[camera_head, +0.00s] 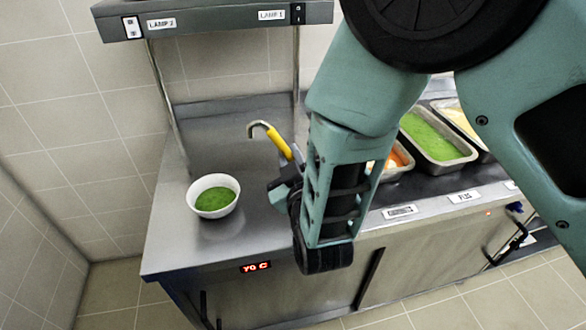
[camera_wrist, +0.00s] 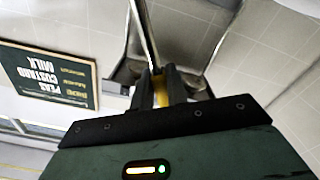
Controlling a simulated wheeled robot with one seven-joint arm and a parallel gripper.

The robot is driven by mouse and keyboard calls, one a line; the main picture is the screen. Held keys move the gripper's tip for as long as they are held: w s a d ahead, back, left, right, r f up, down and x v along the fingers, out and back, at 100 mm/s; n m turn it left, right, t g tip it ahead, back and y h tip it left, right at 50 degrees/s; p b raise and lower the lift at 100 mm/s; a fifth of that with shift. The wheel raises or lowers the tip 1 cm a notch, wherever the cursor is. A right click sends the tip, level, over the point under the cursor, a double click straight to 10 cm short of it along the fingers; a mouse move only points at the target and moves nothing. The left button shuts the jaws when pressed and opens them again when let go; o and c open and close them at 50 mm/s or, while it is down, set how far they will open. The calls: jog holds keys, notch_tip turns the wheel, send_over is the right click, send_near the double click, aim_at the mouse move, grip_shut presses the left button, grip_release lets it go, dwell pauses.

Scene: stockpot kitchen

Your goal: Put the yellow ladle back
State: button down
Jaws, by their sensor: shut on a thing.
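The yellow ladle (camera_head: 279,143) is in my gripper (camera_head: 292,176), its yellow handle tilted and ending in a bent metal hook at the upper left, above the steel counter. In the wrist view my gripper (camera_wrist: 161,88) is shut on the yellow handle (camera_wrist: 160,97), and a thin metal shaft runs upward from it. I cannot make out the ladle's bowl; my arm covers that side in the head view. Steel pans of food stand right of my gripper: a green one (camera_head: 433,136) and a partly hidden orange one (camera_head: 396,161).
A white bowl (camera_head: 229,203) of green food stands on the counter (camera_head: 180,246), left of my gripper. A lamp shelf (camera_head: 215,14) on thin posts hangs over the counter. A pale yellow pan (camera_head: 463,121) is farther right. The wrist view shows a dark menu board (camera_wrist: 50,75).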

jog(key=shift+f, duration=1.7)
jog(key=shift+f, duration=0.15)
jog(key=c, duration=1.4)
grip_release()
